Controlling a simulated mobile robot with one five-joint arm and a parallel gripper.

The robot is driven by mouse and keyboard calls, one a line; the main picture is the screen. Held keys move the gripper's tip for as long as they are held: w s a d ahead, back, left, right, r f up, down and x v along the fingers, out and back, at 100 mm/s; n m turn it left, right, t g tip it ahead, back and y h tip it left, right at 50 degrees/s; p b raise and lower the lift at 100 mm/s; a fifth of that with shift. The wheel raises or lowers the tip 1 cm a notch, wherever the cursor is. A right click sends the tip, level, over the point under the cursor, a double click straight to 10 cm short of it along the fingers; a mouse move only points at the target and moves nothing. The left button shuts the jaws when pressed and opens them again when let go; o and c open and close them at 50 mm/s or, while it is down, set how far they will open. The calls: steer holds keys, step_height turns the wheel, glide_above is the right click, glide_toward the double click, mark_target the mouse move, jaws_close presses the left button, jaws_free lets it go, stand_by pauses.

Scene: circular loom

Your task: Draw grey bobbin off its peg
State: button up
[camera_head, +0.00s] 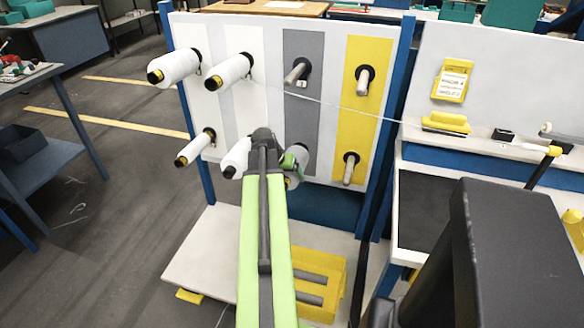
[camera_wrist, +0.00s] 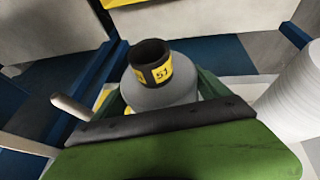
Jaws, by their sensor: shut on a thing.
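The grey bobbin (camera_wrist: 160,95) shows in the wrist view with a dark core end and a yellow label reading 51. In the head view the bobbin (camera_head: 293,181) is at the lower end of the grey strip (camera_head: 302,118), mostly hidden behind my arm. My gripper (camera_head: 297,158), with green fingers, is shut on the bobbin, one finger on each side in the wrist view. The lower grey peg is hidden, so I cannot tell how far the bobbin sits on it. The upper grey peg (camera_head: 297,72) is bare.
White bobbins (camera_head: 228,72) hang on the panel's left strips, one (camera_head: 236,158) close beside my gripper. Bare pegs stick out of the yellow strip (camera_head: 367,95) on the right. A thread (camera_head: 330,104) crosses the panel. A yellow crate (camera_head: 325,262) stands below.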

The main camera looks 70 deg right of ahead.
steer(key=shift+a, duration=0.15)
steer(key=shift+a, duration=0.45)
steer(key=o, duration=1.9)
steer(key=p+v, duration=1.6)
steer(key=v, duration=0.1)
steer(key=shift+a+r, duration=0.15)
steer(key=shift+r, duration=0.1)
